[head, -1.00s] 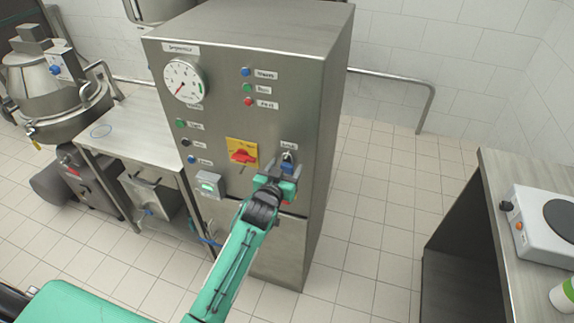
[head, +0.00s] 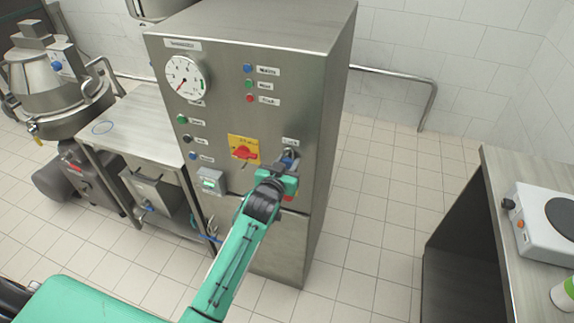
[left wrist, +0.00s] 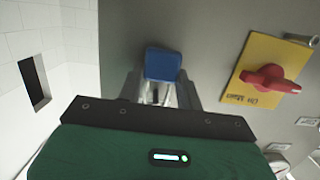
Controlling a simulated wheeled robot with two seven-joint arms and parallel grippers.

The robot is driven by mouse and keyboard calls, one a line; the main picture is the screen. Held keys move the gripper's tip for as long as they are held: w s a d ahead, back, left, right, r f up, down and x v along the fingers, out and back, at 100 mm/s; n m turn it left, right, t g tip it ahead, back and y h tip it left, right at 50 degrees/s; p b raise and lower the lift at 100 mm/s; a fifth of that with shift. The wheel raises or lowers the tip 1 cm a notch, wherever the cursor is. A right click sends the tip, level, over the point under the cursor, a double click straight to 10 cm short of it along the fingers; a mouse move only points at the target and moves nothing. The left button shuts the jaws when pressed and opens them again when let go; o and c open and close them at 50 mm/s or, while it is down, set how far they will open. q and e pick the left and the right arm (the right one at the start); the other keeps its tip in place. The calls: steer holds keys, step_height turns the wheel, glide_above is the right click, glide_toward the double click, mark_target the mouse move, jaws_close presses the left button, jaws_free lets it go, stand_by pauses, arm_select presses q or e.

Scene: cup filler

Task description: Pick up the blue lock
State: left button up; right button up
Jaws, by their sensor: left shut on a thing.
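The blue lock (left wrist: 162,63) shows in the left wrist view between the fingers of my left gripper (left wrist: 160,92), close to the cabinet's steel front. In the head view the lock (head: 288,160) is mostly hidden by my left gripper (head: 285,168), which is at the right side of the cabinet front, below a small label. My left gripper is shut on the lock. Whether the lock still hangs from its fitting cannot be told. My right gripper is not in view.
The tall steel cabinet (head: 240,60) carries a gauge (head: 185,78), several buttons and a red switch on a yellow plate (head: 243,150). A steel table (head: 135,125) stands left. A counter with a hotplate (head: 545,225) stands right. Floor between is clear.

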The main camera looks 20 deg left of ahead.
arm_select(q)
steer(key=shift+r, duration=0.45)
steer(key=s+b, duration=0.4)
steer(key=s, duration=1.4)
steer(key=shift+a, duration=0.3)
steer(key=shift+a, duration=0.1)
